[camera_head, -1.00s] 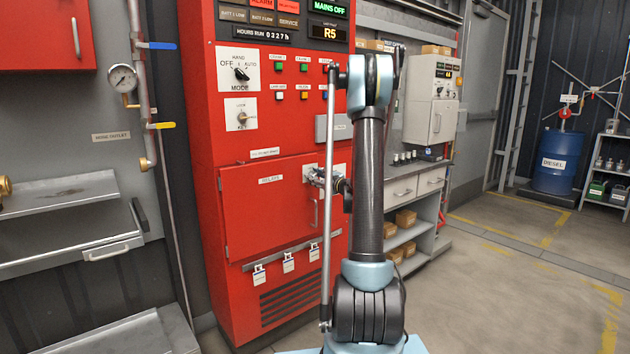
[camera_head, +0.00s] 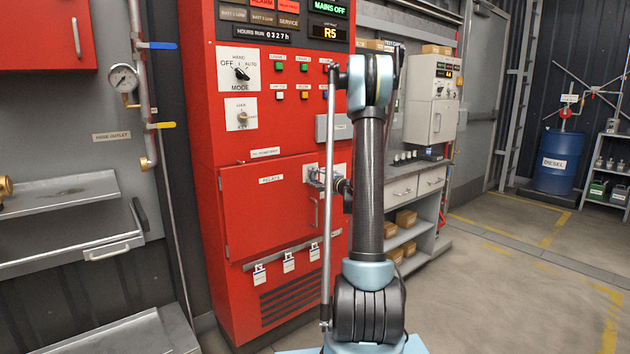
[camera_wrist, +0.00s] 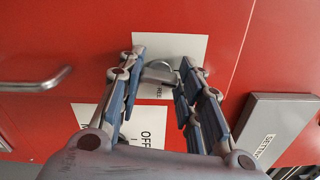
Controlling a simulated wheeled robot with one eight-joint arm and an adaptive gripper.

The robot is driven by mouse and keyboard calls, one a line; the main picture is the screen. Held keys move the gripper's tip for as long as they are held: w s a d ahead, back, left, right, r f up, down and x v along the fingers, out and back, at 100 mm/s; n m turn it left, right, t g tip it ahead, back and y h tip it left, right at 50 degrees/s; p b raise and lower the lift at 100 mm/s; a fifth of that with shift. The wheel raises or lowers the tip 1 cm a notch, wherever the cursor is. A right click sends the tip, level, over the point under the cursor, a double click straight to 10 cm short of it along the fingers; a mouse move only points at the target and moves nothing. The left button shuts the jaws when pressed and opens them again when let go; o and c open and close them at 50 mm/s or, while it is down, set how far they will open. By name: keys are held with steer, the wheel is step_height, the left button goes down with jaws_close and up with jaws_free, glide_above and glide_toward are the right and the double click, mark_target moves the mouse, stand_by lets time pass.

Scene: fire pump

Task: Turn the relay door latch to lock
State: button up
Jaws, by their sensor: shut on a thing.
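The red relay door (camera_head: 260,215) is closed on the lower front of the red cabinet, with its RELAYS label near the top. In the wrist view the small metal latch (camera_wrist: 160,72) stands on a white plate (camera_wrist: 175,47) between the fingers of my gripper (camera_wrist: 164,66). My gripper is shut on the latch, with one finger on each side. In the head view my gripper (camera_head: 320,178) is at the door's upper right edge, and the latch is mostly hidden there. The wording on the plate is largely covered.
A metal door handle (camera_wrist: 38,82) lies left of my fingers in the wrist view. A grey box (camera_wrist: 275,125) sticks out at the right. The cabinet's MODE knob (camera_head: 240,73) is above the door. Open floor (camera_head: 500,280) lies to the right.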

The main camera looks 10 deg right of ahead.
steer(key=shift+a+n, duration=0.1)
steer(key=shift+n, duration=1.1)
steer(key=shift+s+f, duration=0.1)
steer(key=o, duration=1.1)
steer(key=shift+a, duration=0.1)
steer(key=shift+c, duration=0.2)
steer(key=shift+s+d, duration=0.15)
steer(key=shift+d, duration=0.1)
steer(key=v, duration=1.1)
steer(key=shift+s, duration=0.2)
steer(key=shift+d, duration=0.1)
